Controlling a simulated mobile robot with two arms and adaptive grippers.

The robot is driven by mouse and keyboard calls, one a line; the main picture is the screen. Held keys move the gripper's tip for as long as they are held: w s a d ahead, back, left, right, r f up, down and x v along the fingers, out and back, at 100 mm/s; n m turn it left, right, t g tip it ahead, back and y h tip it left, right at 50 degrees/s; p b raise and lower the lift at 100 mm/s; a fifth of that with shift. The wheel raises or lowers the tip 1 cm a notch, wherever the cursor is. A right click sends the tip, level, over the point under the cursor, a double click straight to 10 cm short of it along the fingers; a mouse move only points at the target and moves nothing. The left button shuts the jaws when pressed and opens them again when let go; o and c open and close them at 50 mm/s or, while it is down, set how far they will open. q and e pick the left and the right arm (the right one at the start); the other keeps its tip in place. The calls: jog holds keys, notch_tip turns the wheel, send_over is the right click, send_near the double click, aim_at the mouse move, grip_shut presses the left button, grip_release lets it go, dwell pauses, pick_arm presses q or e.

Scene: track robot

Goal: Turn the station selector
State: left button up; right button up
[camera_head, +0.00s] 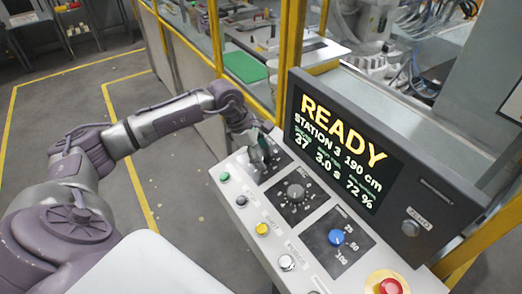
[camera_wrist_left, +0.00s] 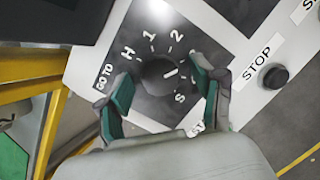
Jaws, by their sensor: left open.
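The station selector is a dark round knob (camera_wrist_left: 160,76) on a black plate in the left wrist view, with "GO TO", H, 1, 2 and S printed around it. Its short white mark points toward the right. My left gripper (camera_wrist_left: 162,88) is open, with one green-padded finger on each side of the knob. I cannot tell whether the pads touch it. In the head view the left gripper (camera_head: 258,156) is over the panel's far-left dial plate and hides most of the selector.
The console panel (camera_head: 318,192) also has a grey dial (camera_head: 295,191), a blue knob (camera_head: 336,237), a yellow button (camera_head: 262,229) and a red emergency button (camera_head: 391,286). A STOP button (camera_wrist_left: 273,76) sits right of the gripper.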

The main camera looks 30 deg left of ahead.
pick_arm(q)
jog(key=c, duration=1.1)
jog(key=shift+c, duration=0.2)
pick_arm(e)
jog(key=shift+s+f, duration=0.1)
jog(key=shift+s, duration=0.4)
jog(key=shift+f, duration=0.1)
